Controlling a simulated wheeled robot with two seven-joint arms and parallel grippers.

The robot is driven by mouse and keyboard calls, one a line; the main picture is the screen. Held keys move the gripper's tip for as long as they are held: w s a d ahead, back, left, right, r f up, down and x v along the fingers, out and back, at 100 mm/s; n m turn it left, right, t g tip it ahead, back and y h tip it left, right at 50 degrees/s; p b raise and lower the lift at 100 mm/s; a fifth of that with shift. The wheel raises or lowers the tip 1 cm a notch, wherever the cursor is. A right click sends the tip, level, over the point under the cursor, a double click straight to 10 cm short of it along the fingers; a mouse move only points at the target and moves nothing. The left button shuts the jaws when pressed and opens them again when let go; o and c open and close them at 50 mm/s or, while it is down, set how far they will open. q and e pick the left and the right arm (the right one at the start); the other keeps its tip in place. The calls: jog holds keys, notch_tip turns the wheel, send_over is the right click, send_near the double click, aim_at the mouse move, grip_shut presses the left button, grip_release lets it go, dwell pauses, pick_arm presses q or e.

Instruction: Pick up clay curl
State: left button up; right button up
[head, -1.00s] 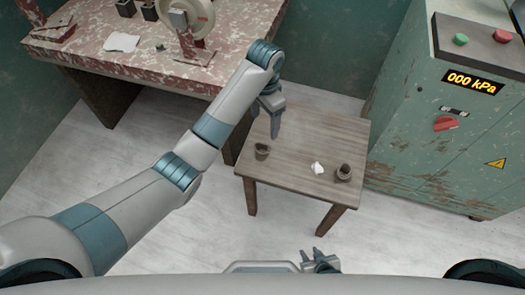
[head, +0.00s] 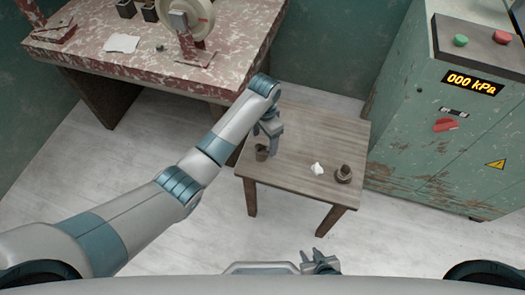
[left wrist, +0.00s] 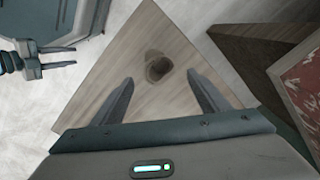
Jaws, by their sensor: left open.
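A grey-brown hollow piece (head: 261,154), which looks like a clay curl, stands on the left part of the small wooden table (head: 305,135). In the left wrist view this piece (left wrist: 158,66) lies ahead of and between the fingertips, its opening showing. My left gripper (head: 270,152) is open and empty, just above and beside the piece; it partly covers it in the head view. A second dark brown piece (head: 343,174) sits near the table's right edge. My right gripper (head: 314,254) is at the bottom of the head view, fingers apart and empty.
A small white lump (head: 317,169) lies near the dark brown piece. A red speckled bench (head: 85,52) stands behind on the left, a green machine cabinet (head: 410,130) on the right. The middle of the small table is clear.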

aim_at(262, 148)
pick_arm(q)
jog(key=shift+f, duration=0.1)
jog(key=shift+a+f, duration=0.1)
jog(key=shift+f, duration=0.15)
jog(key=f, duration=0.4)
jog(key=shift+s+a, duration=0.2)
jog(key=shift+s, duration=0.05)
jog(key=shift+f, duration=0.25)
jog(key=c, duration=1.2)
jog(key=shift+r, duration=0.2)
